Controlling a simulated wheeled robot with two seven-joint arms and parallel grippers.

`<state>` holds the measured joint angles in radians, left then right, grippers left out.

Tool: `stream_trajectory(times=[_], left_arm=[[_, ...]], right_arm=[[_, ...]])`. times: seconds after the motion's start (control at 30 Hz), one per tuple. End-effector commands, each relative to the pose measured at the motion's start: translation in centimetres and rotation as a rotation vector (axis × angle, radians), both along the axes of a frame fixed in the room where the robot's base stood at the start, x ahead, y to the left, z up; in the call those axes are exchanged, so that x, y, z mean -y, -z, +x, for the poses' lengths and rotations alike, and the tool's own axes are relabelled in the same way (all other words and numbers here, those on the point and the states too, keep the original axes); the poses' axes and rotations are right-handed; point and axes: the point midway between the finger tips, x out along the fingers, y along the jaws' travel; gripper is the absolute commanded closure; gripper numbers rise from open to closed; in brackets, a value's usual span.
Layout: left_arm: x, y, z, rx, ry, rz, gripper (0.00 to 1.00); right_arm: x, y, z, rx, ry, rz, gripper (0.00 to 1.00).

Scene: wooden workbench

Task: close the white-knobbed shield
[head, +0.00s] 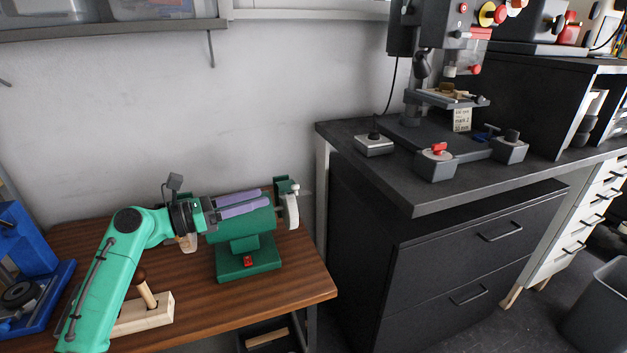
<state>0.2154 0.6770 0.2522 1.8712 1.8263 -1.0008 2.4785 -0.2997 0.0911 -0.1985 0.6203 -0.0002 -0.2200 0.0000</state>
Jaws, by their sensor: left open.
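A green bench grinder (248,263) stands on the brown wooden bench, with a small red switch on its base. At its right end is a pale grinding wheel (291,211). A small shield with a whitish knob (296,187) sits at the top of that wheel; its exact angle is too small to tell. My left gripper (262,197) reaches in from the left, its two lavender fingers open and apart above the grinder's body, pointing at the shield. The gap between fingers looks empty. My left wrist partly hides the grinder's left end. My right gripper is out of view.
A wooden block with an upright handle (147,295) stands under my left arm. A blue machine (25,255) is at the far left. A black cabinet (440,265) with a drill press (410,110) stands right of the bench. The bench's front right is clear.

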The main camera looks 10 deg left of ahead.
Motion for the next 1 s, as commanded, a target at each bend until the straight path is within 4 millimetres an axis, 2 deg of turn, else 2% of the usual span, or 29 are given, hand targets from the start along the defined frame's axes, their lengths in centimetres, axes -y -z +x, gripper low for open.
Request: stream_trajectory(times=[0.5,0.67,0.87,0.9,0.97,1.0], left_arm=[[9.3,-0.1,8.2,0.004,0.001,0.000,0.47],[10.4,0.0,9.1,0.004,0.000,0.003,0.47],[10.5,0.1,9.2,0.004,0.000,0.003,0.47],[10.5,0.1,9.2,0.004,0.000,0.003,0.51],[10.5,0.1,9.2,0.004,0.000,0.003,0.74],[10.5,0.1,9.2,0.004,0.000,0.003,0.89]], right_arm=[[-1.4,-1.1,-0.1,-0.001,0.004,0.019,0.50],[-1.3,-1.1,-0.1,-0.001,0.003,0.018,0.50],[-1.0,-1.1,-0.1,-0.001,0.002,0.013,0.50],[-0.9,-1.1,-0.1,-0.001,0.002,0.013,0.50],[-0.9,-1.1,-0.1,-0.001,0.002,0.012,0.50],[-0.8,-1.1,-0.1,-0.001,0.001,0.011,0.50]])
